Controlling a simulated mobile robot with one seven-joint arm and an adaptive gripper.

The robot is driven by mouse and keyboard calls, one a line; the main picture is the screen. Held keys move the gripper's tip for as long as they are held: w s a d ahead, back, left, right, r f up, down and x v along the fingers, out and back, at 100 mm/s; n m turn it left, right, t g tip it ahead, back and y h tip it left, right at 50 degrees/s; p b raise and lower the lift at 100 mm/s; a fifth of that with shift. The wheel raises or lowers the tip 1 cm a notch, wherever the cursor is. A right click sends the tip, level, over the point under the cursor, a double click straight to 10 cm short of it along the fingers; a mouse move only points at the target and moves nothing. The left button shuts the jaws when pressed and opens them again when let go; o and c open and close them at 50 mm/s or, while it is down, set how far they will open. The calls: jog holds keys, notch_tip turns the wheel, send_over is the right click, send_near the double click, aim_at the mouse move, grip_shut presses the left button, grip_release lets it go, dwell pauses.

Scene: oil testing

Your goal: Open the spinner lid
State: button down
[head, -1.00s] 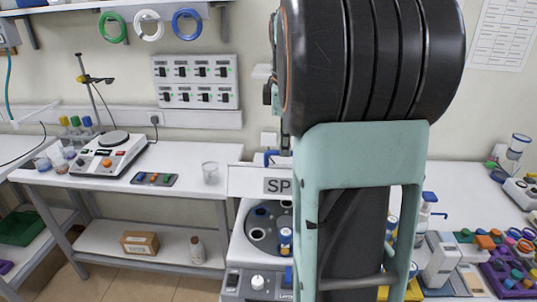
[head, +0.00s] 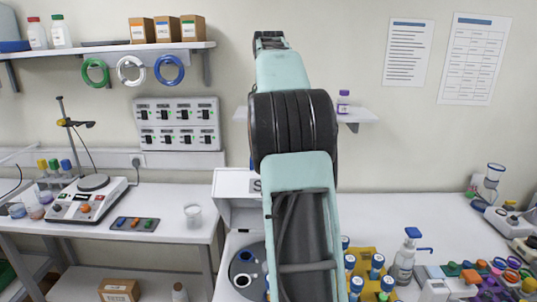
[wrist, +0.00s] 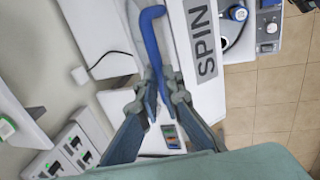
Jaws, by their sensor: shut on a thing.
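The spinner lid (head: 236,184) is a white panel that stands raised behind the spinner's round rotor bowl (head: 235,280), which shows below it. My arm covers the lid's right part and much of the spinner. In the wrist view the lid's grey SPIN label (wrist: 203,42) is readable beside the blue bent handle (wrist: 152,45). My gripper (wrist: 163,85) is shut on this blue handle, its fingers on both sides of the bar.
A beaker (head: 192,215) and a hot plate (head: 88,199) stand on the left bench. Blue-capped tubes in a yellow rack (head: 364,258) and a spray bottle (head: 405,257) stand right of the spinner. A small wall shelf (head: 360,114) is behind my arm.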

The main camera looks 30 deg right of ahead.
jog(key=shift+w+d+f, duration=0.55)
jog(key=shift+w+f, duration=0.15)
jog(key=shift+w, duration=0.05)
jog(key=c, duration=2.2)
grip_release()
jog(key=shift+w+d+f, duration=0.1)
jog(key=shift+w+d, duration=0.05)
jog(key=shift+o, duration=1.1)
jog(key=shift+w+d+f, duration=0.15)
jog(key=shift+w+d, duration=0.15)
jog(key=shift+w, duration=0.25)
jog(key=shift+s+a+r, duration=0.25)
jog(key=shift+s+r, duration=0.1)
jog(key=shift+w+d, duration=0.1)
jog(key=shift+w, duration=0.05)
